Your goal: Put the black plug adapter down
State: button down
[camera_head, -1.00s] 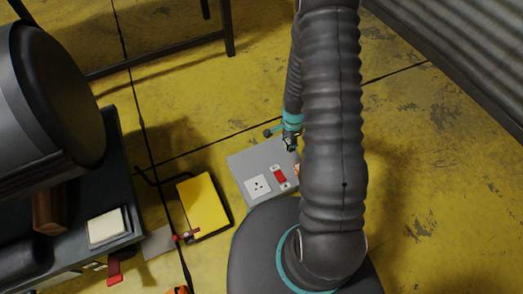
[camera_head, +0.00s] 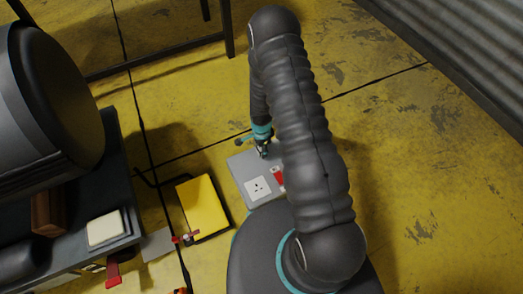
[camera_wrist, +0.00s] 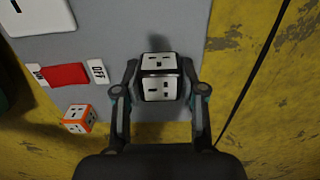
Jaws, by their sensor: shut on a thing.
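The black plug adapter (camera_wrist: 158,89) is a small black-edged cube with white slotted faces. In the wrist view it sits between both fingers of my gripper (camera_wrist: 159,90), which is shut on it. It is over the grey socket panel (camera_wrist: 215,22), near the panel's edge; I cannot tell whether it touches the surface. In the head view my gripper (camera_head: 262,152) is over the far part of the grey panel (camera_head: 240,170), and the adapter cannot be made out there.
A red switch (camera_wrist: 65,76) and an orange-and-white adapter (camera_wrist: 78,119) are to the left in the wrist view. The panel's white socket (camera_head: 257,188) is nearer my base. A yellow box (camera_head: 203,205) lies left of the panel. Yellow floor (camera_head: 420,150) is clear on the right.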

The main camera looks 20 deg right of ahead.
jog(key=shift+f, duration=0.5)
jog(key=shift+f+b, duration=0.45)
jog(key=shift+b, duration=0.05)
jog(key=shift+f, duration=0.2)
jog(key=c, duration=0.7)
grip_release()
jog(key=shift+o, duration=0.2)
jog(key=shift+r, duration=0.1)
